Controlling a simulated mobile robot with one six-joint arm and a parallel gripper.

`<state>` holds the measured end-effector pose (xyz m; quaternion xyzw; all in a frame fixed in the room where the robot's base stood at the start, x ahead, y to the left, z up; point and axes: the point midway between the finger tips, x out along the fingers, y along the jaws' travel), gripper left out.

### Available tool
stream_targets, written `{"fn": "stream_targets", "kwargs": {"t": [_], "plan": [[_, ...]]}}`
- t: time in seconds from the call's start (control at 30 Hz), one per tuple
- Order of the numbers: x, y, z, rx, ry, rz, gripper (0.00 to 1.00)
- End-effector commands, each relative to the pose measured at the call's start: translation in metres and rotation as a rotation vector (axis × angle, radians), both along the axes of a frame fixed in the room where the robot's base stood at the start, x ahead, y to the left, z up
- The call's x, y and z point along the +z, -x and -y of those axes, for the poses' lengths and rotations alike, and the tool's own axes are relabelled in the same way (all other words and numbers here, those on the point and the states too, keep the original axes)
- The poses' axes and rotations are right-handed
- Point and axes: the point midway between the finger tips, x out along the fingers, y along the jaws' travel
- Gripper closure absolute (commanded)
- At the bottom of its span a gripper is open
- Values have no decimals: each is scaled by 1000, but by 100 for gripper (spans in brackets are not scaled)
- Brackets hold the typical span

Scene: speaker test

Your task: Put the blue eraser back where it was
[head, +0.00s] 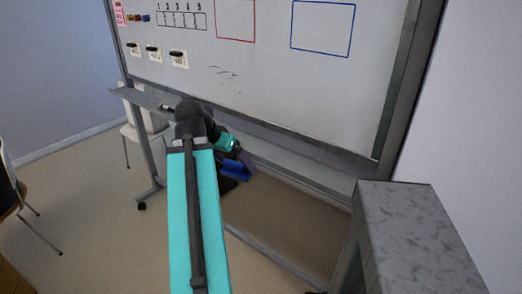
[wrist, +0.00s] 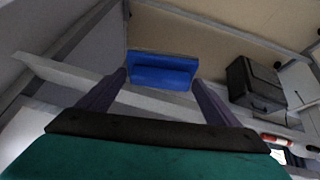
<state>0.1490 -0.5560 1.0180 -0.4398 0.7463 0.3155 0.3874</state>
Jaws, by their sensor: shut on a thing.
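The blue eraser (head: 236,169) is held at the end of my arm, low in front of the whiteboard (head: 270,75) and near its lower ledge (head: 285,160) in the head view. In the wrist view the blue eraser (wrist: 162,72) sits between the tips of my gripper's purple fingers (wrist: 160,85). My gripper (head: 240,160) is shut on it, and my arm hides part of the ledge in the head view. Faint dark scribbles (head: 222,73) mark the board. I cannot tell from these views whether the eraser touches the ledge.
A dark marker (head: 167,107) lies on the ledge's left part. The board carries a red outline (head: 235,40), a blue outline (head: 323,53) and a numbered grid. A grey block (head: 410,220) stands at right. A black box (wrist: 256,84) shows in the wrist view. Chairs stand at left.

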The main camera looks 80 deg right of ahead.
Motion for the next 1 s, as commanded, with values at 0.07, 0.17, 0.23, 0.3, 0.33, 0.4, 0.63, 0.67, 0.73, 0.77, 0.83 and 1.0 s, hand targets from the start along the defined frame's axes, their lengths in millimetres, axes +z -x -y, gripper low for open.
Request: {"fn": "stream_targets", "kwargs": {"t": [0.07,0.17,0.23,0.3,0.33,0.4,0.63,0.67,0.73,0.77,0.83,1.0], "plan": [[14,16,2,-24,-8,30,33],[26,31,2,-44,-21,70,33],[32,41,2,-57,-33,96,33],[36,48,2,-68,-40,121,33],[38,51,2,-72,-43,131,33],[41,56,2,-79,-50,150,33],[43,62,2,-89,-59,176,33],[43,62,2,-89,-60,177,33],[43,62,2,-88,-60,176,33],[43,62,2,-88,-60,176,33],[43,62,2,-88,-60,176,33],[43,62,4,-88,-60,176,33]]}}
